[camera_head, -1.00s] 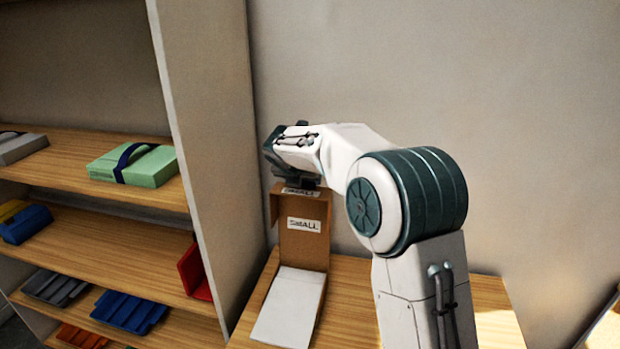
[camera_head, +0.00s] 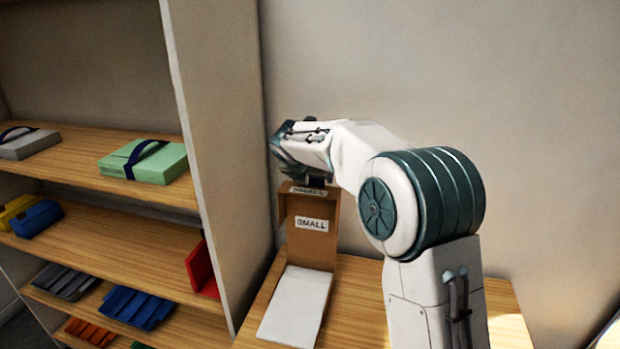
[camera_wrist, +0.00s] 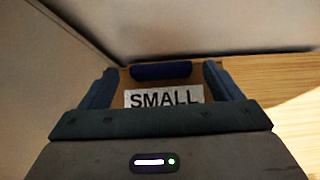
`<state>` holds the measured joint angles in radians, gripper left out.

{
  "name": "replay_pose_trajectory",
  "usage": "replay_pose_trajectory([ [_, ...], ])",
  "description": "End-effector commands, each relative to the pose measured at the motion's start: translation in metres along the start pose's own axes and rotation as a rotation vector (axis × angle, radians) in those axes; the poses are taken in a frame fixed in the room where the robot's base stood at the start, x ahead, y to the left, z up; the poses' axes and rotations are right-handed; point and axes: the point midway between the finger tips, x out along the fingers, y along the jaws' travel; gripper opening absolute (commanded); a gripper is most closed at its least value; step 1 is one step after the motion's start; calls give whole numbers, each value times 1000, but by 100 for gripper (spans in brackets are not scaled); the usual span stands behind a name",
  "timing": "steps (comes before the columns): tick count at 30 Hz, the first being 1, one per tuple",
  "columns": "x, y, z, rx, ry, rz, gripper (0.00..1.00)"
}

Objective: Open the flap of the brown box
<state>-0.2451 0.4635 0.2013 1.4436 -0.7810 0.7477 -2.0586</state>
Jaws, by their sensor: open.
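The brown box (camera_head: 311,245) stands on a wooden table against the wall, with a white label reading "SMALL" on its face and another on the upper flap (camera_head: 306,190). My gripper (camera_head: 302,178) is directly above the box's top. In the wrist view the open gripper (camera_wrist: 160,82) has its two fingers apart on either side of the "SMALL" label (camera_wrist: 164,97) and a dark blue handle (camera_wrist: 161,70). I cannot tell whether the fingers touch the box.
A white sheet-like block (camera_head: 295,306) lies on the wooden table (camera_head: 352,305) in front of the box. A shelf unit's tall side panel (camera_head: 215,150) stands close on the left. Its shelves hold a green case (camera_head: 143,162) and several coloured trays. Bare tabletop shows right of the box.

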Motion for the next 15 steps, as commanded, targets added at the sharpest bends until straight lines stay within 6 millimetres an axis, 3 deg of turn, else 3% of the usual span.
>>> replay_pose_trajectory([
  [9, -71, 2, -2, -1, -4, 5, 85],
  [15, -108, 3, -2, -2, -3, 5, 85],
])
